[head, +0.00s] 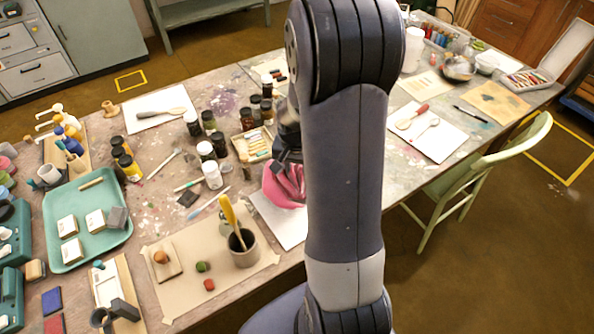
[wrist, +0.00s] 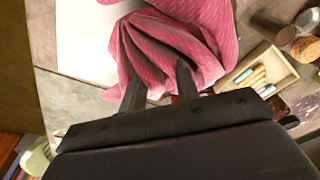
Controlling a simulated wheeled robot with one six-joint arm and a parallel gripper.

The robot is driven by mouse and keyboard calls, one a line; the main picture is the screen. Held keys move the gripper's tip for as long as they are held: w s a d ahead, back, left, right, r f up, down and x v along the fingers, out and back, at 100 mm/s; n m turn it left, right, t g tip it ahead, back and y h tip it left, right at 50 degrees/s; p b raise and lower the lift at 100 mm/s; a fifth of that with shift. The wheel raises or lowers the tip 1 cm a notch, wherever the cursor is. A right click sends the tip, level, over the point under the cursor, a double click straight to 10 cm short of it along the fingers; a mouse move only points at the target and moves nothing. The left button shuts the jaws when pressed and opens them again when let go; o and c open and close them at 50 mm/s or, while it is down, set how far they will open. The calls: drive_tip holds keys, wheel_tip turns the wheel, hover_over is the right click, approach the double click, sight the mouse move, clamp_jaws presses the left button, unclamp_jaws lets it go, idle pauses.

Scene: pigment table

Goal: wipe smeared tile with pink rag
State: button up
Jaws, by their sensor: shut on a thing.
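The pink rag (head: 284,188) hangs bunched from my gripper (head: 288,163), just left of my arm in the head view. In the wrist view the striped rag (wrist: 205,30) spreads out in folds, and the two dark fingers of my gripper (wrist: 159,82) are closed on it. A white sheet or panel (head: 272,217) lies just below the rag; it also shows in the wrist view (wrist: 84,42). Small white tiles (head: 70,225) lie on a teal tray (head: 99,192) at the left. I cannot make out a smear on any tile; my arm hides part of the table.
A cup with a yellow-handled tool (head: 243,252) stands on brown paper in front. Dark jars (head: 206,151) and a crate of pastels (head: 252,146) stand left of the rag. A white board with spoons (head: 430,140) and a green chair (head: 480,170) are at the right.

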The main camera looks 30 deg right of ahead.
drive_tip(key=shift+w+r+p, duration=0.2)
drive_tip(key=shift+r+p, duration=0.3)
drive_tip(key=shift+r, duration=0.4)
drive_tip(key=shift+r+p, duration=1.2)
drive_tip(key=shift+r, duration=0.5)
